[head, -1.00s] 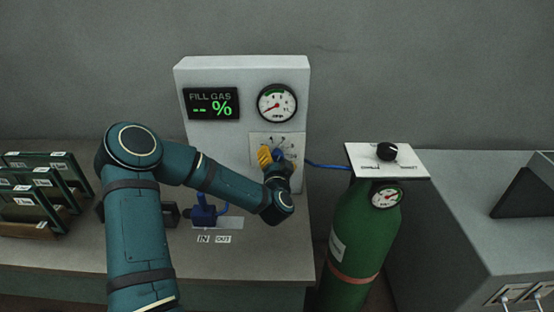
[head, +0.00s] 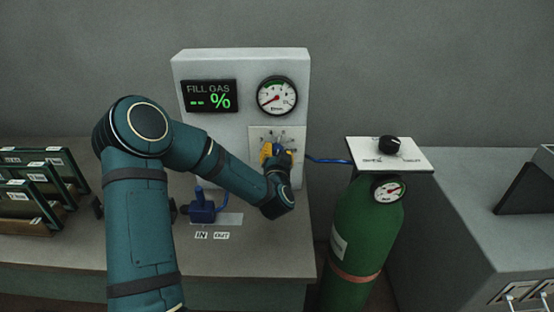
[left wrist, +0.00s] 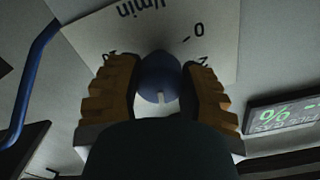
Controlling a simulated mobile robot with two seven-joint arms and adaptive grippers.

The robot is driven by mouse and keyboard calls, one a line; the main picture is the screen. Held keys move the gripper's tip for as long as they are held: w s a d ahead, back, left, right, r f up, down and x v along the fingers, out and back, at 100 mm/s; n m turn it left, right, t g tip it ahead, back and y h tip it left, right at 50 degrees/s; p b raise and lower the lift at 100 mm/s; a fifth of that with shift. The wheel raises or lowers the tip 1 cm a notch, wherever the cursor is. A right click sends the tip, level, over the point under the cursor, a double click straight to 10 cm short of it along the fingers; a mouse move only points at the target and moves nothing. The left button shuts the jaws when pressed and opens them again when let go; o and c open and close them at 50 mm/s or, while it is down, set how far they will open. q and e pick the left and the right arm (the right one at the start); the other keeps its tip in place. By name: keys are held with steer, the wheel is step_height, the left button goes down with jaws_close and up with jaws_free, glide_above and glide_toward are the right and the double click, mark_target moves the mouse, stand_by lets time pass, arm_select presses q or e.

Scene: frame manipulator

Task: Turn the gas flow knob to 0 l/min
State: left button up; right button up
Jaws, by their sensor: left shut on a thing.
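The gas flow knob (left wrist: 159,78) is blue and round and sits on a white scale plate (left wrist: 215,25) with numbers and "l/min". In the left wrist view it is between the two yellow fingers of my left gripper (left wrist: 158,92), which is shut on it. A light pointer mark shows on the knob's lower edge in that view. In the head view my left gripper (head: 278,152) is at the plate (head: 262,134) on the grey panel (head: 225,60), and the knob is mostly hidden behind the fingers. My right gripper is not in view.
The panel carries a "FILL GAS" display (head: 209,96) and a round gauge (head: 277,97). A blue valve (head: 203,208) stands on the bench below. A blue hose (head: 328,161) runs right to a green cylinder (head: 365,240) with a black knob (head: 389,144). Framed racks (head: 40,180) stand at left.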

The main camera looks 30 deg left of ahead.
arm_select(q)
steer(key=n+b, duration=0.3)
steer(key=shift+f+n+b, duration=0.1)
steer(key=shift+n+b, duration=0.85)
steer(key=shift+n, duration=0.25)
steer(key=shift+n+b, duration=0.3)
steer(key=shift+n, duration=0.6)
steer(key=n, duration=0.3)
steer(key=shift+n, duration=0.3)
steer(key=n, duration=0.5)
steer(key=shift+n, duration=0.3)
steer(key=n, duration=0.4)
steer(key=shift+n, duration=2.2)
